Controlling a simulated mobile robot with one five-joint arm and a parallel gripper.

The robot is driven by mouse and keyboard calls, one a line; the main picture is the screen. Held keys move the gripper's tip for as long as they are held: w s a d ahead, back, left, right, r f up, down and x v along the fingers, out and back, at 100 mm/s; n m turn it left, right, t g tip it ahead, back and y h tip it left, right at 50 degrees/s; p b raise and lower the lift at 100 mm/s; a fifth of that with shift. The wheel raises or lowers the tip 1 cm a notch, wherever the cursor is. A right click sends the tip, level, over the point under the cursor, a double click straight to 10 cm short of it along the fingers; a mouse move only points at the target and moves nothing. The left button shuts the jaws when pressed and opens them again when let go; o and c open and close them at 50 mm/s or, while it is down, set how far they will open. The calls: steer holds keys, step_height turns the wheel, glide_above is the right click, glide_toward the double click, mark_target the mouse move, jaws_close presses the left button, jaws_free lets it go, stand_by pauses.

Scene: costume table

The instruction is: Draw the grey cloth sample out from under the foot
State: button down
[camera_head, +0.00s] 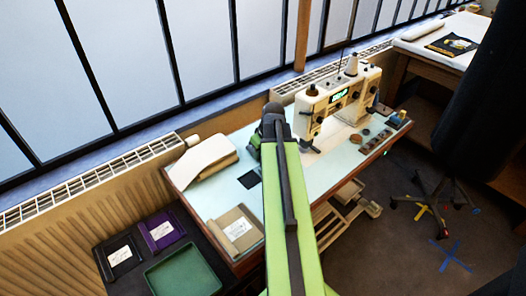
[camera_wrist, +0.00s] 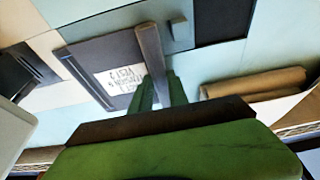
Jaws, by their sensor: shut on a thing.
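My gripper (camera_wrist: 160,92) is shut in the wrist view, its green fingers together on a narrow grey strip. This strip looks like the grey cloth sample (camera_wrist: 151,50), seen nearly edge-on and reaching out past the fingertips. In the head view my green arm hides the fingers and the held piece. The sewing machine (camera_head: 340,97) stands on the pale blue table (camera_head: 313,180), beyond my arm. Its foot (camera_head: 310,147) is small at the left end of the machine, and I cannot make out any cloth under it.
A dark square (camera_head: 250,178) and a pale roll (camera_head: 203,160) lie nearby. A green tray (camera_head: 183,272) and a purple folder (camera_head: 160,232) are lower left.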

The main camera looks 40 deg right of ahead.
steer(key=c, duration=1.2)
jaws_free()
steer(key=p+v, duration=1.6)
steer(key=v, duration=0.1)
steer(key=shift+r+p, duration=0.15)
steer(key=shift+p, duration=0.15)
